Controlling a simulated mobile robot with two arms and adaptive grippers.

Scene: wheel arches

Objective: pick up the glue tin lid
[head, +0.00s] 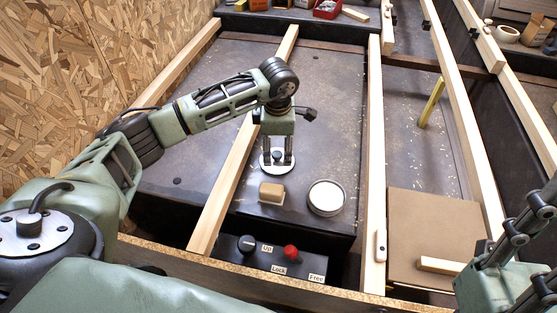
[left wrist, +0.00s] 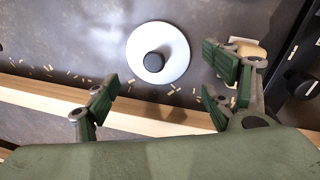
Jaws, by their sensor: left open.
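The glue tin lid is a white disc with a black knob (head: 265,168). It lies flat on the dark panel, and it also shows in the left wrist view (left wrist: 180,62). My left gripper (head: 277,160) points down over the lid, its fingers partly hiding it in the head view. In the left wrist view my left gripper (left wrist: 160,92) is open with nothing between its fingers. The lid's knob shows beyond the fingertips, apart from them. A round open tin with pale contents (head: 326,198) stands to the lid's right. My right gripper (head: 525,228) is at the lower right, its opening unclear.
A tan block (head: 271,193) lies just in front of the lid. A control box (head: 285,262) with a black knob and a red knob is nearer. Wooden rails (head: 232,175) run along the panel. A brown board (head: 430,225) lies to the right. The panel behind is mostly clear.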

